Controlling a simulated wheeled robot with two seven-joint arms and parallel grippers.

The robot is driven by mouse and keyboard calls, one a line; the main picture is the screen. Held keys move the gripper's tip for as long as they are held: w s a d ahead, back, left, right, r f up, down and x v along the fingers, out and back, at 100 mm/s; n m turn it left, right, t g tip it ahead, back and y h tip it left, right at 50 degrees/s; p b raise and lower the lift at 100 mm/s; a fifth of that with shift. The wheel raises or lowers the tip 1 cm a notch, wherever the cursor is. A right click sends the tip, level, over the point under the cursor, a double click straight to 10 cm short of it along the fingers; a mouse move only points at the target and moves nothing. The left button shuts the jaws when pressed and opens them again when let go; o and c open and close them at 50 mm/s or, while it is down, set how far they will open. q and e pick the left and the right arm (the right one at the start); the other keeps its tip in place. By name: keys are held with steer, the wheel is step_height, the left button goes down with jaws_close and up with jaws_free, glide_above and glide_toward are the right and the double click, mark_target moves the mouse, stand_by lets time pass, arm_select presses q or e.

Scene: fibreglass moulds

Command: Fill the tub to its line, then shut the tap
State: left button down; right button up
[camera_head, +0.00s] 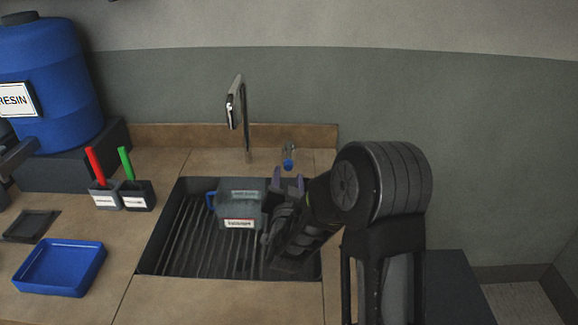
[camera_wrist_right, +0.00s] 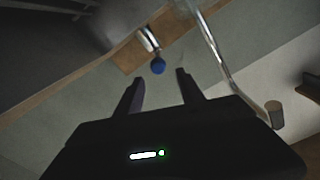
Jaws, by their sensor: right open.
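The tub (camera_head: 238,212) is a grey box with a blue handle on its left and a label on its front. It sits in the dark ribbed sink. Its water level and line are too small to tell. The tap spout (camera_head: 237,108) stands behind it; I make out no clear stream of water. The tap's blue-ended lever (camera_head: 289,160) is at the back right of the sink. My right gripper (camera_head: 288,182) is open just in front of the lever. In the right wrist view, the blue end (camera_wrist_right: 158,66) lies beyond the open fingers (camera_wrist_right: 159,77), apparently untouched.
A blue resin barrel (camera_head: 45,85) stands on a dark block at the back left. Two small cups with a red pen (camera_head: 95,165) and a green pen (camera_head: 127,163) stand left of the sink (camera_head: 165,235). A blue tray (camera_head: 60,268) lies at the front left.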

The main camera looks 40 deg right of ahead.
mark_target(289, 168)
steer(key=shift+w+d+f, duration=0.15)
steer(key=shift+w+f, duration=0.05)
steer(key=shift+f, duration=0.1)
arm_select(q)
steer(key=shift+w+d+f, duration=0.1)
steer(key=shift+w+f, duration=0.1)
steer(key=shift+f, duration=0.05)
arm_select(e)
steer(key=shift+r, duration=0.1)
steer(key=shift+s, duration=0.1)
steer(key=shift+p+x, duration=0.8)
steer(key=shift+x, duration=3.15)
arm_select(q)
steer(key=shift+r, duration=0.8)
arm_select(e)
jaws_close()
